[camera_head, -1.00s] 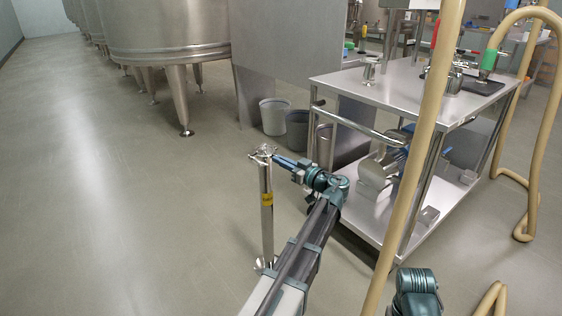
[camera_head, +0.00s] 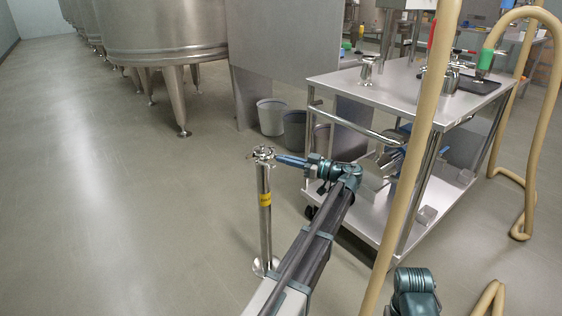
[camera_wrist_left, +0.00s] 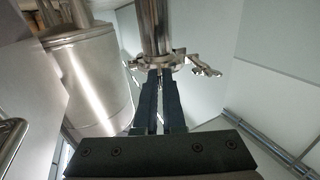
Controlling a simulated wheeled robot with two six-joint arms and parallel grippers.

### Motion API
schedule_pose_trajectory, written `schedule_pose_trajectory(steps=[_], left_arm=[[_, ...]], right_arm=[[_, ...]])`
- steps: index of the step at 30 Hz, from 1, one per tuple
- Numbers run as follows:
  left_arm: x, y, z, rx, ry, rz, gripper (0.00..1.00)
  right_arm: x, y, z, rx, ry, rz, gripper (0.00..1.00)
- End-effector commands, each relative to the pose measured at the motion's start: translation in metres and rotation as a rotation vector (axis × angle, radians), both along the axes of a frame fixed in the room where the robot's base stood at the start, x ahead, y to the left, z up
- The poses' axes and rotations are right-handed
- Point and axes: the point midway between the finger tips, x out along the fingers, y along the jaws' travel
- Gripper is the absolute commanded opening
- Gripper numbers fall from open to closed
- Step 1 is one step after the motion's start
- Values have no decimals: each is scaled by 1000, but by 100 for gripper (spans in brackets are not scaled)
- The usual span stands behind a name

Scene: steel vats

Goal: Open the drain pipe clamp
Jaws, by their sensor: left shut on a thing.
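The drain pipe (camera_head: 265,222) is a thin upright steel post with a yellow band, standing on a round foot on the floor. The steel clamp (camera_head: 263,154) sits around its top end. My left gripper (camera_head: 279,159) reaches in from the right, its blue fingers at the clamp's near right side. In the left wrist view the fingertips (camera_wrist_left: 161,74) are close together against the clamp ring (camera_wrist_left: 155,62), shut on part of it. A jointed metal piece of the clamp (camera_wrist_left: 205,68) sticks out to the right there. My right gripper is out of view.
A steel trolley (camera_head: 372,92) with fittings on top stands right of my left arm. Beige hoses (camera_head: 420,150) hang in front of it. Grey buckets (camera_head: 272,116) and large steel vats (camera_head: 150,30) are behind. The floor left of the pipe is free.

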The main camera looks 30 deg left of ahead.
Motion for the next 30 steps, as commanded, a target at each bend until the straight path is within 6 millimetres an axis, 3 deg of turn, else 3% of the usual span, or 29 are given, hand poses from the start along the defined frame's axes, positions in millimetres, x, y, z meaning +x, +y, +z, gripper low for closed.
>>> schedule_pose_trajectory(steps=[15, 30], left_arm=[[44, -10, 0, 2, 0, -21, 0], [65, -4, 2, 6, 0, -17, 0]], right_arm=[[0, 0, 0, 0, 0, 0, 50], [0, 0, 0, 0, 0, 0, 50]])
